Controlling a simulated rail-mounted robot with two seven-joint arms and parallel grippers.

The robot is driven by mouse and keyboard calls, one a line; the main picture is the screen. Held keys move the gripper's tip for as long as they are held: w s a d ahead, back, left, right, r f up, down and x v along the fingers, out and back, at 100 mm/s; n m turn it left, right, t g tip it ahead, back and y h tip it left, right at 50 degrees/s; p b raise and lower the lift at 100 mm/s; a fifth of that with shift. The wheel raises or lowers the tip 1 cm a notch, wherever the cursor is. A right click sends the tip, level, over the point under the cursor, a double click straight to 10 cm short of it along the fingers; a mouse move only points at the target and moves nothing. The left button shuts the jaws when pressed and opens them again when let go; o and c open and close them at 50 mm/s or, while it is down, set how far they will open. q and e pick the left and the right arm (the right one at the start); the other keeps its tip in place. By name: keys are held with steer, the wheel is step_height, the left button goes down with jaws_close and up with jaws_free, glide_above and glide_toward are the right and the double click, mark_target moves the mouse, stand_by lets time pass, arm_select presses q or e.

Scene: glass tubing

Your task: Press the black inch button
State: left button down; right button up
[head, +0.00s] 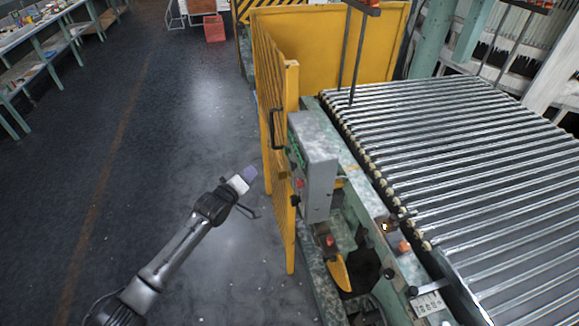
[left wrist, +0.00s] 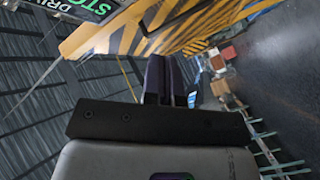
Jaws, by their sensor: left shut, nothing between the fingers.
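A grey control box (head: 318,160) stands beside the roller conveyor, behind the yellow gate. A small red button (head: 300,183) shows on its left side, with a small dark spot (head: 294,200) just below. I cannot tell whether that spot is the black inch button; the gate hides part of this face. My left gripper (head: 251,173) is shut and empty, to the left of the gate and apart from the box. Its dark fingers (left wrist: 165,78) lie together in the left wrist view, pointing toward a yellow surface with black stripes. My right gripper is out of view.
The yellow gate (head: 290,110) stands between my left gripper and the box. The roller conveyor (head: 460,160) fills the right side. Dark floor (head: 150,150) is clear on the left. A sign with green lettering (left wrist: 90,10) shows at the left wrist view's top.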

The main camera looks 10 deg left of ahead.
mark_target(293, 166)
arm_select(q)
steer(key=shift+d, duration=0.15)
steer(key=w+d+b, duration=0.2)
steer(key=w+d, duration=0.2)
steer(key=d, duration=0.3)
steer(key=shift+d+b, duration=0.2)
steer(key=shift+b, duration=0.2)
steer(key=shift+w, duration=0.1)
stand_by(1.1)
stand_by(0.6)
steer(key=shift+d, duration=0.15)
stand_by(0.4)
steer(key=shift+w+d, duration=0.2)
steer(key=shift+d, duration=0.05)
